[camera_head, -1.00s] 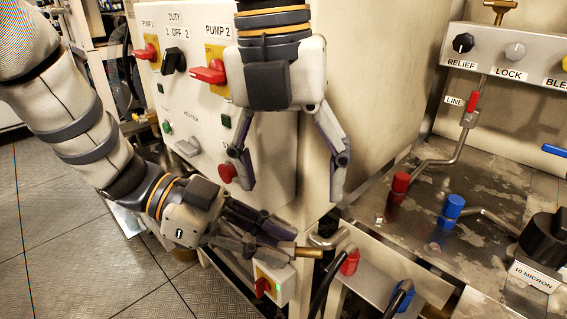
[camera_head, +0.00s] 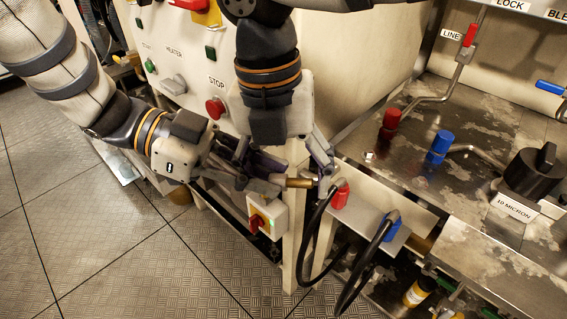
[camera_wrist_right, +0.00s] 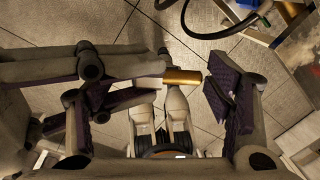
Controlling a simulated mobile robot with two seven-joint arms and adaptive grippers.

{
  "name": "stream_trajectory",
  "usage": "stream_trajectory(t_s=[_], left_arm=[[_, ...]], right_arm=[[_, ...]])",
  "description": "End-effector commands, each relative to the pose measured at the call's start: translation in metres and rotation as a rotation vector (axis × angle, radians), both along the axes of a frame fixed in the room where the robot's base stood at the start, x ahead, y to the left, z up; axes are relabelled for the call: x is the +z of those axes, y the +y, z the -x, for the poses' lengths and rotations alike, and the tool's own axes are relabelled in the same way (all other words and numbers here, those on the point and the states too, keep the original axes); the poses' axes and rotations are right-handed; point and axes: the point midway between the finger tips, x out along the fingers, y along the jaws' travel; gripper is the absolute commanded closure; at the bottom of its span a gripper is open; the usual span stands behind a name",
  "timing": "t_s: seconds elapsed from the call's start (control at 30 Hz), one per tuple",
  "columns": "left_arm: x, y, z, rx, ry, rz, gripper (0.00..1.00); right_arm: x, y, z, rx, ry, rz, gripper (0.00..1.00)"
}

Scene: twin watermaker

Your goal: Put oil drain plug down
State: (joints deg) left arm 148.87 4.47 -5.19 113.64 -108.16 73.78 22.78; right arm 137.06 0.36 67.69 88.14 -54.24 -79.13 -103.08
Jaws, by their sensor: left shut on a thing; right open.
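The oil drain plug (camera_head: 300,182) is a short brass cylinder. My left gripper (camera_head: 272,182) is shut on it, and its brass end sticks out to the right beyond the fingertips. My right gripper (camera_head: 284,165) is open and points down from above, its fingers spread on either side of the plug. In the right wrist view the plug (camera_wrist_right: 182,77) lies between the right gripper's spread fingers, nearer the right finger, with a visible gap. The rest of the plug is hidden in the left fingers.
A switch box (camera_head: 264,220) with a red knob is just below the grippers. A red hose fitting (camera_head: 341,195) and a blue one (camera_head: 385,228), with black hoses, stand close on the right. Open floor (camera_head: 120,255) lies left.

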Motion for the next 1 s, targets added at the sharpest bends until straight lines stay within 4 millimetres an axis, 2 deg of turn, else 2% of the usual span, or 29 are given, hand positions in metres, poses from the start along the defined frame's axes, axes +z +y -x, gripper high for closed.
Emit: stream_trajectory(t_s=[0.03, 0.23, 0.33, 0.37, 0.4, 0.47, 0.8, 0.87, 1.0], left_arm=[[0.0, 0.0, 0.0, 0.0, 0.0, 0.0, 1.0], [0.001, -0.001, 0.0, -0.001, 0.001, 0.003, 1.0], [0.001, -0.001, 0.0, -0.002, 0.0, 0.005, 1.0], [0.001, -0.001, 0.0, -0.002, 0.0, 0.006, 0.78], [0.001, -0.001, 0.0, -0.002, 0.0, 0.006, 0.69], [0.001, -0.001, 0.0, -0.002, 0.0, 0.005, 0.57], [0.002, 0.003, -0.001, 0.001, -0.001, 0.002, 0.57], [0.006, 0.012, -0.002, 0.002, -0.003, 0.002, 0.57], [0.02, 0.046, -0.004, 0.003, -0.005, 0.001, 0.57]], right_arm=[[0.0, 0.0, 0.0, 0.0, 0.0, 0.0, 0.31], [0.0, 0.001, 0.0, 0.0, 0.0, -0.002, 0.77], [0.0, 0.002, 0.0, 0.001, 0.001, -0.005, 0.78], [0.0, 0.002, 0.0, 0.001, 0.001, -0.006, 0.78], [0.0, 0.002, 0.001, 0.002, 0.0, -0.008, 0.78], [0.0, 0.002, 0.0, 0.001, 0.0, -0.006, 0.78], [0.0, 0.0, 0.0, 0.0, 0.001, -0.001, 0.78], [0.0, 0.0, 0.0, 0.0, 0.001, -0.001, 0.78], [0.0, 0.0, 0.0, 0.0, 0.0, -0.001, 0.78]])
